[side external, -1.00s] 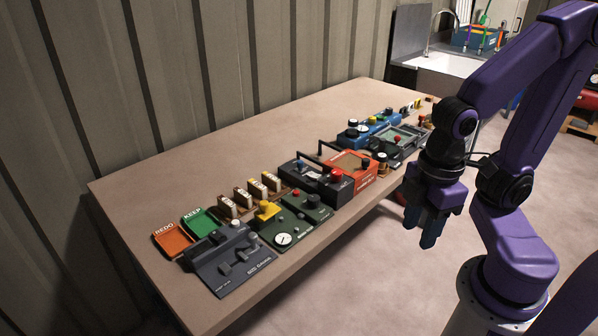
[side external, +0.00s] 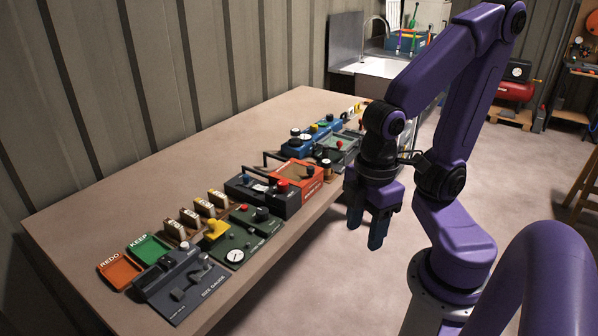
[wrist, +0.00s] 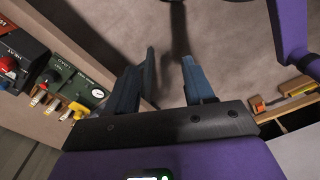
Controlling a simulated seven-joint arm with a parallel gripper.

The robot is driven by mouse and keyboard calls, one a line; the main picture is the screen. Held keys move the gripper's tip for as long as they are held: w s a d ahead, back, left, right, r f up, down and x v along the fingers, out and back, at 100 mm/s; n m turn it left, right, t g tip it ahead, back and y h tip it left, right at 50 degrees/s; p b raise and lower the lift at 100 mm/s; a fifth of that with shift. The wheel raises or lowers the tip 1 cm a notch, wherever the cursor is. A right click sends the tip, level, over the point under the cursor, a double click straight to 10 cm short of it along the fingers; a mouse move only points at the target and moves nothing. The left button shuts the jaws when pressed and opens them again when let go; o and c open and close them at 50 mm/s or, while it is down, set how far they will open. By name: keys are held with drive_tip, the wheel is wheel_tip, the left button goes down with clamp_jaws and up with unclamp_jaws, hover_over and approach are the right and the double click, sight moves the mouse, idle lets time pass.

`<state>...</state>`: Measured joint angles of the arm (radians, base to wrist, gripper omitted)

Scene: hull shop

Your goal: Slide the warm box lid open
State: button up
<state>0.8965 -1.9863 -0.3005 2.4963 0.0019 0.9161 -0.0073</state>
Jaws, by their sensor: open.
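An orange-red box (side external: 312,185) with a brownish recessed top and a dark knob stands near the front edge of the bench; I take it for the warm box. Its front lettering is too small to read, and I cannot tell how far its lid is slid. My gripper (side external: 367,230) hangs pointing down in front of the bench edge, to the right of the box and apart from it. Its two blue fingers are open and empty; in the wrist view the gripper (wrist: 169,60) shows floor between the fingertips.
A dark box (side external: 264,190) with a handle and red button stands left of the orange-red box. Green gauge panels (side external: 236,257), a grey size gauge (side external: 178,287) and trays marked REDO (side external: 120,270) and KEEP (side external: 148,247) lie farther left. The bench (side external: 150,190) is clear behind them.

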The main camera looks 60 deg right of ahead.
drive_tip(key=w+r+m, duration=0.1)
drive_tip(key=w+r, duration=0.2)
drive_tip(key=w, duration=0.8)
wheel_tip(320, 180, up, 3)
drive_tip(key=m, duration=0.3)
hover_over(311, 167)
wheel_tip(311, 167, down, 18)
drive_tip(key=shift+a+r, duration=0.1)
drive_tip(key=shift+r, duration=0.05)
